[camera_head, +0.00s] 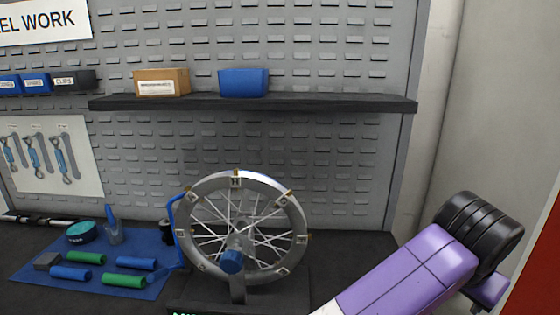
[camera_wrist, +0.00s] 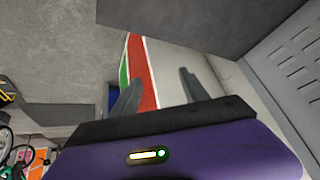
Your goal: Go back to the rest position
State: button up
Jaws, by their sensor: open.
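My gripper (camera_wrist: 162,82) shows in the wrist view with its two grey fingers spread apart and nothing between them. Behind the fingers are a red stripe with white and green edging and a pale floor. In the head view my purple and black arm reaches up at the lower right, to the right of the wheel; the fingers cannot be made out there.
A spoked wheel (camera_head: 289,190) stands upright in a stand on the dark bench. A blue mat (camera_head: 150,290) with tools and grips lies left of it. A black shelf (camera_head: 330,103) holds a cardboard box (camera_head: 176,75) and a blue bin (camera_head: 243,84).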

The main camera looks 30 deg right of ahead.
jog(key=w+d+r+n+t+h, duration=0.1)
jog(key=w+d+r+t+h, duration=0.1)
jog(key=d+r+h, duration=0.75)
jog(key=w+a+r+n+t+h, duration=0.1)
jog(key=w+a+r+n+t, duration=0.1)
jog(key=r, duration=0.4)
jog(key=w+a+r+n+t+h, duration=0.1)
jog(key=w+a+r+n+t, duration=0.15)
jog(key=r, duration=0.25)
jog(key=w+a+r+n+t, duration=0.3)
jog(key=w+a+n+t, duration=0.2)
jog(key=a+t, duration=0.2)
jog(key=a+f+n+t+y, duration=0.8)
jog(key=a+f+n+y, duration=0.3)
jog(key=a+y, duration=0.4)
jog(key=s+a+f+m+g+y, duration=0.1)
jog(key=s+a+f+g, duration=0.3)
jog(key=s+f, duration=0.8)
jog(key=s+a+f+m+g+y, duration=0.2)
jog(key=s+a+f+g, duration=0.2)
jog(key=s+a+f, duration=0.4)
jog(key=s+f, duration=0.4)
jog(key=s, duration=0.2)
